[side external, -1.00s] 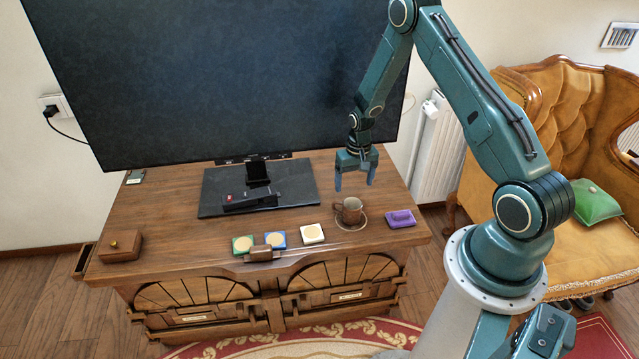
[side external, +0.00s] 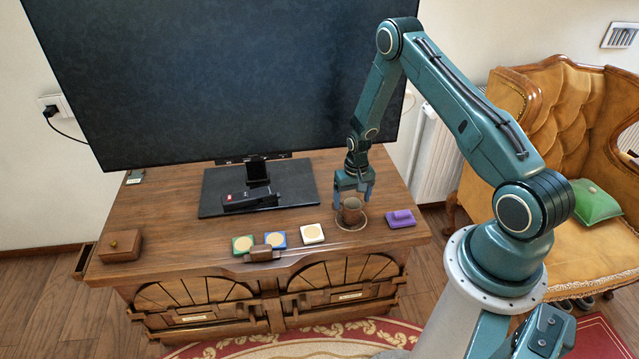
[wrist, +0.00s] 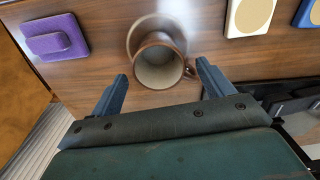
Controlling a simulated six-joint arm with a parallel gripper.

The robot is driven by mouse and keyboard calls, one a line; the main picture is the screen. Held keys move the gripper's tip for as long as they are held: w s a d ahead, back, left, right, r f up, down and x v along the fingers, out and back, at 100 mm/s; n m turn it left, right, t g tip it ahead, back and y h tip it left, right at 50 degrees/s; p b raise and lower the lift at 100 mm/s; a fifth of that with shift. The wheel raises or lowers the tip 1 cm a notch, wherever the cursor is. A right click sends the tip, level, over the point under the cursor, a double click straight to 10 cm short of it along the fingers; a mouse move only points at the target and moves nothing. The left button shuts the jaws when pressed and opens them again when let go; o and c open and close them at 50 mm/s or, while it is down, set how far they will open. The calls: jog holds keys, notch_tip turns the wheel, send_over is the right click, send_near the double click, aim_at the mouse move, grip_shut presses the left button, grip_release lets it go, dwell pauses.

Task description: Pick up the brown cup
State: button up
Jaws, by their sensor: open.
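The brown cup (side external: 352,212) stands upright on a small saucer (side external: 361,225) near the front right of the wooden cabinet top. In the wrist view the cup (wrist: 159,62) shows its open mouth, with its handle toward the right. My gripper (side external: 353,200) is open and pointed down at the cup, its fingers close by it in the side view. In the wrist view my gripper (wrist: 162,80) has one finger to each side of the cup's near edge, with gaps between. Nothing is held.
A purple block (side external: 400,218) lies right of the cup. A white tile (side external: 313,234), a blue tile (side external: 275,240) and a green tile (side external: 243,244) lie to the left. The television base (side external: 215,190) stands behind left. A wooden box (side external: 120,246) sits far left.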

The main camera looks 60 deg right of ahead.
aim_at(351, 206)
jog(key=shift+a+f, duration=0.1)
jog(key=shift+f, duration=1.85)
jog(key=c, duration=1.2)
jog(key=shift+o, duration=0.2)
jog(key=shift+r, duration=0.2)
notch_tip(351, 206, up, 20)
jog(key=shift+f, duration=0.2)
